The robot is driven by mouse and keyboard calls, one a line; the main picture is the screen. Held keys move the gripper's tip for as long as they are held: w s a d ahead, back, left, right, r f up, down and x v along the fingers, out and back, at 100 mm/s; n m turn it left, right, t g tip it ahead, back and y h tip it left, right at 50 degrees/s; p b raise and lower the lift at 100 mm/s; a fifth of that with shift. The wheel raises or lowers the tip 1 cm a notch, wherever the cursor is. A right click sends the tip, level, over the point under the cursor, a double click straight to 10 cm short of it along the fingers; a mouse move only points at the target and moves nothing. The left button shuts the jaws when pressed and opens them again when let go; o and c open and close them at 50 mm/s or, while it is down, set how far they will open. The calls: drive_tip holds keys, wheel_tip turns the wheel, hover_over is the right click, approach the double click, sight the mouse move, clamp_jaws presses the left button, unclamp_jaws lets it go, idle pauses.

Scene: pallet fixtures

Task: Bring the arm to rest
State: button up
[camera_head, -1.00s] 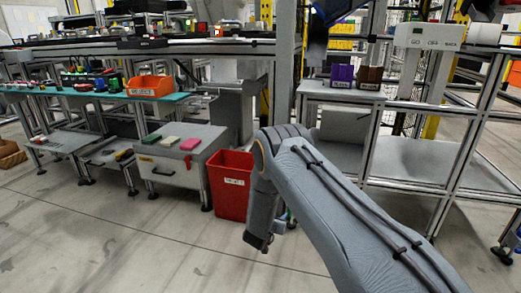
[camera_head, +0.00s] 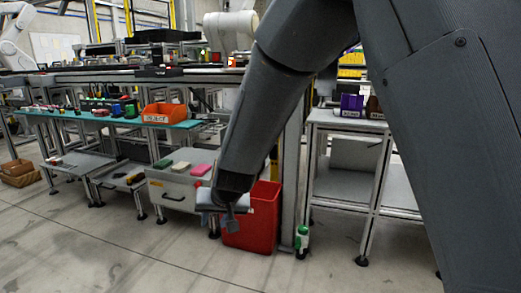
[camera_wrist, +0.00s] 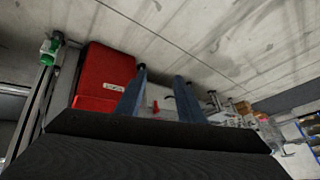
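My arm crosses the right half of the head view, folded close to the camera. My gripper (camera_head: 230,222) hangs low in front of the red bin (camera_head: 262,222) and hides part of it. In the wrist view, the two fingers of my gripper (camera_wrist: 160,74) stand apart with nothing between them. The red bin with a white label (camera_wrist: 108,75) shows just left of the fingers in that view. I cannot tell the exact distance between gripper and bin.
A workbench with a teal top (camera_head: 100,117) holds an orange bin (camera_head: 165,115). A grey drawer unit (camera_head: 172,190) is left of the red bin. A green-and-white bottle (camera_head: 302,238) stands on the floor by the frame. The front floor (camera_head: 110,255) is clear.

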drive_tip(key=s+d+r+n+g, duration=0.1)
drive_tip(key=s+r+g, duration=0.15)
drive_tip(key=s, duration=0.55)
drive_tip(key=s+d+r+n+g, duration=0.1)
drive_tip(key=s+r, duration=0.3)
drive_tip(key=s, duration=0.5)
drive_tip(key=s+d+r+n+g+h+p, duration=0.1)
drive_tip(key=s+d+r, duration=0.1)
drive_tip(key=s+d, duration=0.5)
drive_tip(key=s+d+r+n+g+h, duration=0.1)
drive_tip(key=s+d+n, duration=0.15)
drive_tip(key=s, duration=0.75)
drive_tip(key=d+r+m+h+p, duration=0.1)
drive_tip(key=d+r+m+p, duration=0.2)
drive_tip(key=d+r+p, duration=0.7)
drive_tip(key=d+r+m+p, duration=0.4)
drive_tip(key=d+r+p, duration=0.6)
drive_tip(key=r+p, duration=0.8)
drive_tip(key=p, duration=0.9)
drive_tip(key=shift+d+r+h, duration=0.15)
drive_tip(key=shift+d+h, duration=0.25)
